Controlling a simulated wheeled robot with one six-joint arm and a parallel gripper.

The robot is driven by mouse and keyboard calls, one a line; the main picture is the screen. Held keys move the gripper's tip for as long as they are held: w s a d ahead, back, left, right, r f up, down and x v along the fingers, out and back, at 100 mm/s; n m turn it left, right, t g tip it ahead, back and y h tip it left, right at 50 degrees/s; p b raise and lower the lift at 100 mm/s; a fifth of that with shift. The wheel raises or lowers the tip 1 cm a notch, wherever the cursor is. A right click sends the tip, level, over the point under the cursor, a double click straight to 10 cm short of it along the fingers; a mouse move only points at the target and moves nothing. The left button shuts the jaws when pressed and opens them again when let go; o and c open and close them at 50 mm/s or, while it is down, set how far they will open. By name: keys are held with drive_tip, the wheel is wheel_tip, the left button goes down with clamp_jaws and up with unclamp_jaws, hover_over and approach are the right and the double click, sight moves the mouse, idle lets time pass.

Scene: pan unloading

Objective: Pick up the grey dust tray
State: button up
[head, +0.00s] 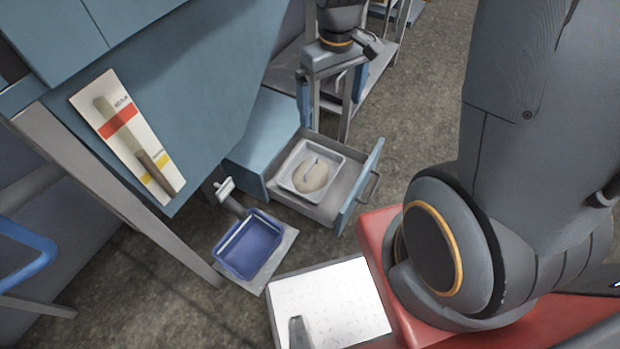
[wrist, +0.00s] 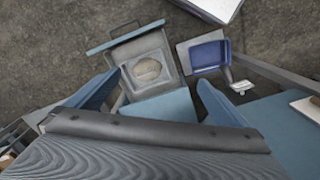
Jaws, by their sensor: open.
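The grey dust tray (head: 297,158) is a shallow square tray lying in an open drawer (head: 351,206) in the head view. A rounded beige heap (head: 311,175) lies in it, with a small thin mark on top. The wrist view also shows the tray (wrist: 152,88), ahead between my fingers. My gripper (head: 332,92) is open and empty, its two blue fingers spread wide, above and behind the drawer in the head view. In the wrist view my gripper (wrist: 157,88) shows its fingers either side of the drawer, apart from the tray.
A blue dustpan (head: 248,246) with a pale handle end rests on a grey plate left of the drawer. A white-topped surface (head: 330,300) stands in front. A blue cabinet (head: 190,90) with a labelled board is at left. Grey floor (head: 430,120) is clear at right.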

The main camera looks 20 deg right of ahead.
drive_tip(key=w+f+n+b, duration=0.2)
drive_tip(key=w+f+b, duration=0.4)
drive_tip(key=f, duration=0.5)
drive_tip(key=w+f+n+b, duration=0.1)
drive_tip(key=w+f+b, duration=0.5)
drive_tip(key=f, duration=0.5)
drive_tip(key=n+b, duration=0.3)
drive_tip(key=b, duration=1)
approach(311, 165)
wheel_tip(311, 165, down, 5)
drive_tip(key=w, duration=0.1)
drive_tip(key=shift+a+f+b, duration=0.15)
drive_tip(key=shift+f+b, duration=0.2)
drive_tip(key=shift+f, duration=0.5)
drive_tip(key=shift+a+f+b, duration=0.1)
drive_tip(key=shift+f+b, duration=0.2)
drive_tip(key=shift+f, duration=0.55)
drive_tip(key=shift+s+d+f+b, duration=0.2)
drive_tip(key=shift+f+b, duration=0.75)
drive_tip(key=shift+f, duration=0.4)
drive_tip(key=shift+s+d+f+b, duration=0.1)
drive_tip(key=shift+d+f+b, duration=0.05)
drive_tip(key=shift+f+b, duration=1)
drive_tip(key=shift+f, duration=0.1)
drive_tip(key=shift+w, duration=0.1)
drive_tip(key=c, duration=1.6)
drive_tip(key=shift+p, duration=0.3)
